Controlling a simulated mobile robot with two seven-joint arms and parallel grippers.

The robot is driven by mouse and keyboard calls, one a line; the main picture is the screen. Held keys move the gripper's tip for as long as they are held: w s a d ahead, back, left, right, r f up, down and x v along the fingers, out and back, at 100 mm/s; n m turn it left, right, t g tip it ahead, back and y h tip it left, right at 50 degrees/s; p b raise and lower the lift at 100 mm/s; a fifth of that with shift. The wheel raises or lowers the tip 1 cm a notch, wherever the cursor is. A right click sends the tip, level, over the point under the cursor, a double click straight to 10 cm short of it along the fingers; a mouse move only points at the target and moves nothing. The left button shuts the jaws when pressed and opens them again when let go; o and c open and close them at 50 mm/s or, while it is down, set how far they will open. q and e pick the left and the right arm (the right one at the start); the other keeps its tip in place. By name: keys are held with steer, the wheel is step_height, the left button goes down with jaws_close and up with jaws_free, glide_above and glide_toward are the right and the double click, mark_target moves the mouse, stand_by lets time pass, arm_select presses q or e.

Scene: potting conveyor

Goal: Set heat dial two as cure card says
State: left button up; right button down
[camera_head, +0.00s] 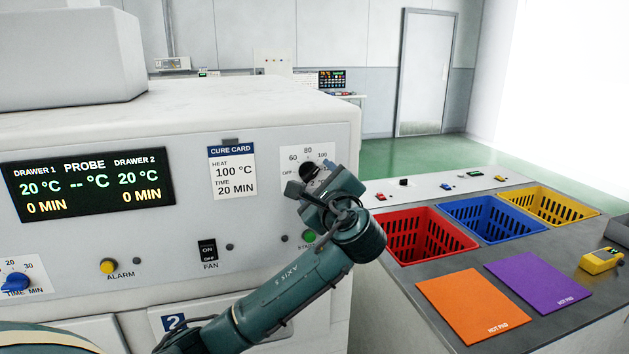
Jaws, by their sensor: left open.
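The cure card (233,172) on the oven front reads HEAT 100 °C and TIME 20 MIN. Right of it is a dial plate (293,157) with the marks 60, 80 and 100 showing; my gripper hides its lower part and any label there. Its dark round knob (308,171) shows in part, and its pointer setting cannot be read. My left gripper (311,180) is open, with its fingers at the knob, one on each side; contact cannot be made out. My right gripper is not in view.
The display (90,184) reads 20 °C and 0 MIN for both drawers. The front also has a blue time dial (15,282), alarm button (107,266), fan switch (208,250) and green start button (309,236). Coloured bins and hot pads (475,306) lie on the right bench.

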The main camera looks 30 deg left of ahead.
arm_select(q)
steer(key=b+v, duration=0.1)
steer(key=v, duration=1)
steer(key=shift+b, duration=0.3)
